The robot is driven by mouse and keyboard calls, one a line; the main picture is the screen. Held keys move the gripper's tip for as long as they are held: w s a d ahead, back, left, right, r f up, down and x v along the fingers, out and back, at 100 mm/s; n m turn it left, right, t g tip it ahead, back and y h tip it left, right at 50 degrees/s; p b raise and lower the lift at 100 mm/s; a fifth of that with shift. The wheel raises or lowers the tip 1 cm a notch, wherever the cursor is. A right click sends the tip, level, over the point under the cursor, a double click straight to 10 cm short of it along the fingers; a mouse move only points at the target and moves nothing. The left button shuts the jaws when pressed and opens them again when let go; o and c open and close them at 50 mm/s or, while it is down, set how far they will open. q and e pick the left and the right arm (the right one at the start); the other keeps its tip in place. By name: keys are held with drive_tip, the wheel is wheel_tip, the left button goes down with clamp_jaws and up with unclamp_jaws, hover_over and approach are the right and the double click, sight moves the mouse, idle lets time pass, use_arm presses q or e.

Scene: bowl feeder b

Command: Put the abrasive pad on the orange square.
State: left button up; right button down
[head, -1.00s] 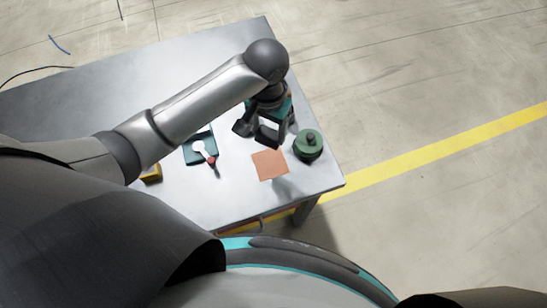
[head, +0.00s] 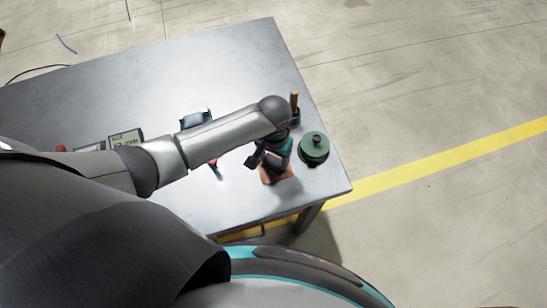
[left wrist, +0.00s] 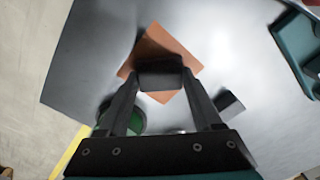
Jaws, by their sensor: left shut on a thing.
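My left gripper (head: 268,164) is over the orange square (head: 284,178), near the table's front right corner. In the left wrist view its two fingers (left wrist: 160,80) are shut on a dark block, which I take to be the abrasive pad (left wrist: 160,72). The pad covers part of the orange square (left wrist: 165,45), whose far corner and sides show around it. I cannot tell whether the pad touches the square or hangs just above it. In the head view my gripper hides the pad and most of the square. My right gripper is not in view.
A green lidded pot (head: 314,148) stands close to the right of my gripper. A wooden-handled thing in a dark holder (head: 294,105) stands behind. A teal tray (head: 195,118) lies to the left, partly behind my arm. A display device (head: 126,138) is farther left.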

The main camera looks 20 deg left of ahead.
sight(273, 161)
use_arm(q)
drive_tip(key=o, duration=1.2)
drive_tip(key=shift+f, duration=0.1)
wheel_tip(273, 161, up, 12)
drive_tip(key=p, duration=0.3)
drive_tip(key=shift+r, duration=0.2)
